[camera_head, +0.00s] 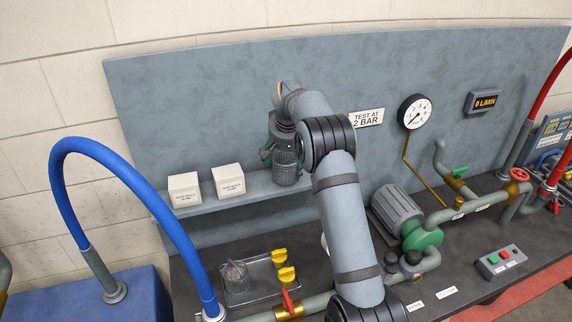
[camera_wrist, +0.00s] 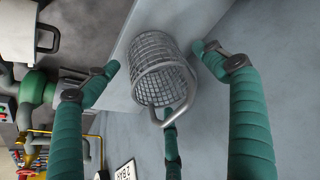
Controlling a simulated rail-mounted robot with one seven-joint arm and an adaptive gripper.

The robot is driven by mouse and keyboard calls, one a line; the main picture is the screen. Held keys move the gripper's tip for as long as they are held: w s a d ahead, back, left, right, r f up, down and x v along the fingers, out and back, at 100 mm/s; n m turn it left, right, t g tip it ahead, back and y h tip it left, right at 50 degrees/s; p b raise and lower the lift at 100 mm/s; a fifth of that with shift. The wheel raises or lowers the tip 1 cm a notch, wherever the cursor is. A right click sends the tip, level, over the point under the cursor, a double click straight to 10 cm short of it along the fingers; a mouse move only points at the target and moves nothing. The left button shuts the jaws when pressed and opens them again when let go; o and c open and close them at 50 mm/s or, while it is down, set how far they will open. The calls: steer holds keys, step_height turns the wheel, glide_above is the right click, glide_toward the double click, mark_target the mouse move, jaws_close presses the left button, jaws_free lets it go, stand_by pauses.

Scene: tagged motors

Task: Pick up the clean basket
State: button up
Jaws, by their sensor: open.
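The clean basket is a grey wire-mesh cylinder with a bar handle (camera_wrist: 160,78); it stands on the wall shelf (camera_head: 215,203). In the head view the basket (camera_head: 287,168) shows just below my gripper, partly covered by it. My gripper (camera_head: 277,152) has green fingers. In the wrist view my gripper (camera_wrist: 153,72) is open, with its fingers spread around the basket: one on the left, one on the right and one at the bottom near the handle. I cannot tell whether any finger touches it.
Two white labelled boxes (camera_head: 185,189) (camera_head: 228,180) stand on the shelf left of the basket. Below are a clear housing (camera_head: 236,280) with yellow valves (camera_head: 286,276), a motor pump (camera_head: 402,215) and pipes. A blue hose (camera_head: 130,172) arches at the left. The panel (camera_head: 200,90) stands close behind.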

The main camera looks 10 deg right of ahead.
steer(key=shift+w+d+f, duration=0.15)
steer(key=shift+w+f, duration=0.15)
steer(key=shift+f, duration=0.35)
steer(key=shift+s, duration=0.1)
steer(key=shift+c, duration=0.4)
steer(key=shift+r, duration=0.1)
steer(key=c, duration=1.1)
